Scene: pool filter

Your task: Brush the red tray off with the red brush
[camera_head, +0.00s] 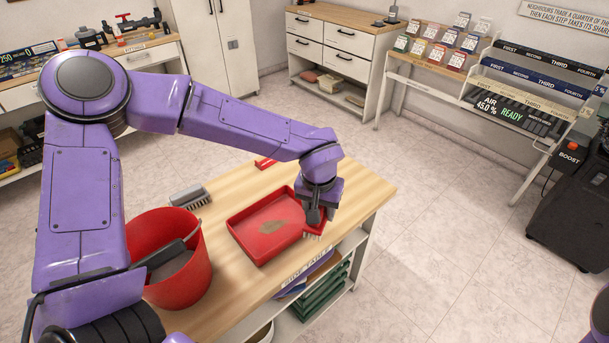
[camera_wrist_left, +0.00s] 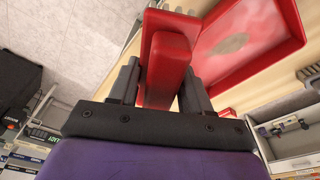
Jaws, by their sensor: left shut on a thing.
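The red tray (camera_head: 243,247) lies on the wooden tabletop, with a brownish patch of dust (camera_head: 272,227) on its floor; the tray also shows in the wrist view (camera_wrist_left: 296,38). My left gripper (camera_head: 317,213) is above the tray's right end. It is shut on the red brush, whose red body (camera_wrist_left: 166,62) stands between the fingers in the wrist view. The brush's pale bristles (camera_head: 312,237) point down at the tray's right edge in the head view; whether they touch it I cannot tell. My right gripper is out of view.
A red bucket (camera_head: 180,285) with a grey-handled tool stands left of the tray. A grey brush (camera_head: 190,196) lies behind the bucket. Open floor lies to the right.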

